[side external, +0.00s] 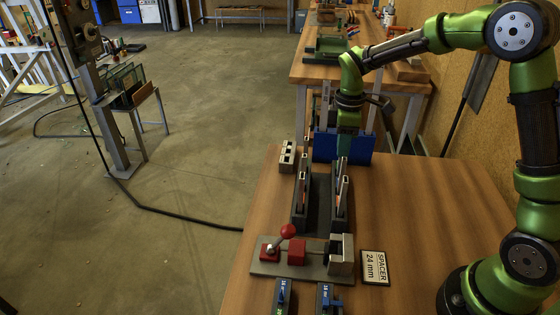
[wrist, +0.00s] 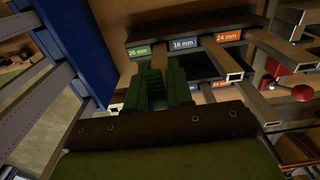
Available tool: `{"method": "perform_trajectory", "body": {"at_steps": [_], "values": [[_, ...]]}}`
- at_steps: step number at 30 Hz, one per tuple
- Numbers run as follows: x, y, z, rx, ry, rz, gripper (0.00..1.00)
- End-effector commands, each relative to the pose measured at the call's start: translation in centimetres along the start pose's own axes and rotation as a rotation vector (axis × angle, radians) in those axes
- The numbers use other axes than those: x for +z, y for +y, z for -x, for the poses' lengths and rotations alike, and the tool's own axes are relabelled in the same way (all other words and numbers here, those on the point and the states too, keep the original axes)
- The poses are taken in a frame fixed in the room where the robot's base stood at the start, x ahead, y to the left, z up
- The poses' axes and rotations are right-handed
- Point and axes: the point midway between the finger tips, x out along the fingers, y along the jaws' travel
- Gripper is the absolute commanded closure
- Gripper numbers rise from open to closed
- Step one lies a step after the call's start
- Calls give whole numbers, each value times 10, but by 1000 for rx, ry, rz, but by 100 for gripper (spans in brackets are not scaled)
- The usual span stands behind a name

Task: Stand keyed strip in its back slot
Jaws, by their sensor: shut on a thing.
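My gripper (side external: 347,152) points down at the back end of a dark slotted rack (side external: 322,222), in front of a blue panel (side external: 325,145). Its green fingers (wrist: 158,85) in the wrist view are close together, beside the labels 20 mm (wrist: 138,51) and 16 mm (wrist: 184,44). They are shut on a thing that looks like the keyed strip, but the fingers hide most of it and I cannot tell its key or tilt. Other grey strips (side external: 303,185) stand in the rack's two sides. A hollow strip end (wrist: 232,72) shows by the 24 mm label.
A base with a red-knobbed lever (side external: 288,231) and a clamp block (side external: 341,255) stands in front of the rack. A SPACER 24 mm card (side external: 375,267) lies to its right. A grey holed block (side external: 287,156) stands at the back left. The table's right side is clear.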

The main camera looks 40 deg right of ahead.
Motion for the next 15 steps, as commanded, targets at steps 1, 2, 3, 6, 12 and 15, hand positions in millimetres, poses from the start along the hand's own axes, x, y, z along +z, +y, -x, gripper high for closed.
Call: {"method": "perform_trajectory", "body": {"at_steps": [1, 2, 3, 6, 12, 15], "values": [[0, 0, -2, -1, 0, 0, 100], [0, 0, -2, 0, 0, 0, 100], [0, 0, -3, 0, 0, 1, 100], [0, 0, -6, 0, 0, 0, 100], [0, 0, -11, -1, -1, 0, 100], [0, 0, -11, 0, 0, 0, 69]]}}
